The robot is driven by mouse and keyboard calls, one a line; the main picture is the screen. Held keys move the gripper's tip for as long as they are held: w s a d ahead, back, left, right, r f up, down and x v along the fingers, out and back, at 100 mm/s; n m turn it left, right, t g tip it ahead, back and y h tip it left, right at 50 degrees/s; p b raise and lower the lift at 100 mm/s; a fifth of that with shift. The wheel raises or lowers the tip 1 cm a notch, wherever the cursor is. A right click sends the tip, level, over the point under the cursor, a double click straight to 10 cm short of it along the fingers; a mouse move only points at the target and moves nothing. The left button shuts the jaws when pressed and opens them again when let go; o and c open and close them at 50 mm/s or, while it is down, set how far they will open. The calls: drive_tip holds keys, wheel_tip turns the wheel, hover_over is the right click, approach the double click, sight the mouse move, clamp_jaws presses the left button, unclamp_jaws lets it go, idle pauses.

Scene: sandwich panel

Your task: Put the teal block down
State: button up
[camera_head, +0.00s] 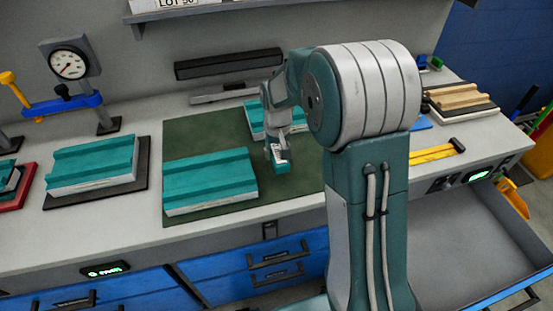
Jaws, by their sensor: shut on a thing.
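My gripper (277,152) is over the right part of the dark green mat (195,137). It is shut on a small teal block (281,168), whose lower part shows under the fingers. I cannot tell whether the block touches the mat. A large teal-topped panel (209,181) with a pale lower edge lies on the mat to the left of the gripper. Another teal-topped panel (256,119) lies behind the gripper, partly hidden by my arm.
Left of the mat, a teal-topped panel (93,163) lies on a black pad near a dial gauge (69,64) and a blue clamp (60,103). A red tray (22,194) is at far left. On the right are wooden pieces (463,96), a yellow tool (432,154) and an open drawer (455,243).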

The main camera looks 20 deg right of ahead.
sight(277, 160)
drive_tip(key=shift+w+f, duration=0.15)
drive_tip(key=shift+f, duration=1.6)
drive_tip(key=shift+f, duration=0.1)
drive_tip(key=o, duration=1.2)
drive_tip(key=shift+o, duration=0.2)
